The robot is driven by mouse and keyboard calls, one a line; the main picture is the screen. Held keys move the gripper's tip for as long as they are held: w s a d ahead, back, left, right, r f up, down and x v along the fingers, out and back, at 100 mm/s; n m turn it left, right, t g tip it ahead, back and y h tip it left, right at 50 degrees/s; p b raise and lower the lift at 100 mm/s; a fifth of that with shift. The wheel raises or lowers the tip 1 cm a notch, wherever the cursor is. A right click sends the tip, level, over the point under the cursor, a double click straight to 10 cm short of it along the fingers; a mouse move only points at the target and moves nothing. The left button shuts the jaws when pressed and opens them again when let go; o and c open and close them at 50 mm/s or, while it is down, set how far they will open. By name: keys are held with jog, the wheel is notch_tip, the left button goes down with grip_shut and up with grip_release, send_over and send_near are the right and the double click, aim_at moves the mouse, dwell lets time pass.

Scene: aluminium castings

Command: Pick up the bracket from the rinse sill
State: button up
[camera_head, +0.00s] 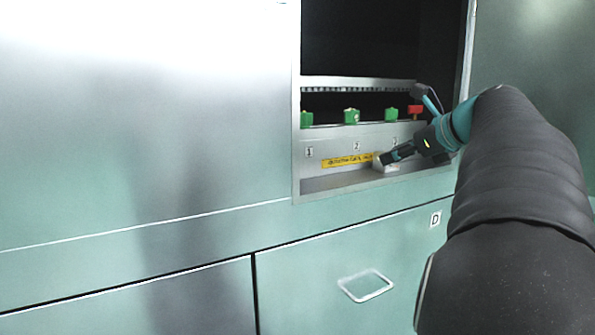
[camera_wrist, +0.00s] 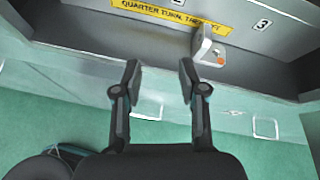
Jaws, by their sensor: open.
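The bracket is a small pale grey block-like casting (camera_head: 387,168) on the rinse sill (camera_head: 335,181), toward its right part in the head view. In the wrist view the bracket (camera_wrist: 206,46) shows an upright face and a foot with an orange spot, beyond and to the right of my fingertips. My gripper (camera_wrist: 160,78) is open and empty, its two dark fingers spread, with floor and panel visible between them. In the head view my gripper (camera_head: 390,156) overlaps the bracket's upper part; contact cannot be told there, but the wrist view shows them apart.
A yellow label (camera_head: 345,161) is on the panel behind the sill, below numbers. Several green knobs (camera_head: 352,116) and a red one (camera_head: 415,111) stand above. The recess has metal side walls (camera_head: 296,150). A drawer with a pale handle (camera_head: 366,285) lies below. The sill's left part is clear.

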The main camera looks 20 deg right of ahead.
jog(key=s+d+r+m+t, duration=0.1)
jog(key=d+r+m, duration=0.15)
jog(key=d, duration=0.35)
jog(key=b, duration=0.2)
send_over(380, 167)
jog(key=s, duration=0.4)
jog(key=f, duration=0.3)
jog(key=shift+w+d+f+m+h, duration=0.1)
jog(key=shift+d+f+m+h, duration=0.2)
jog(key=shift+d+f+m, duration=0.1)
jog(key=w+f+b, duration=0.1)
jog(key=w+f, duration=0.2)
jog(key=shift+w, duration=0.25)
jog(key=shift+w+a, duration=0.15)
jog(key=shift+w, duration=0.35)
jog(key=shift+c, duration=0.3)
grip_shut()
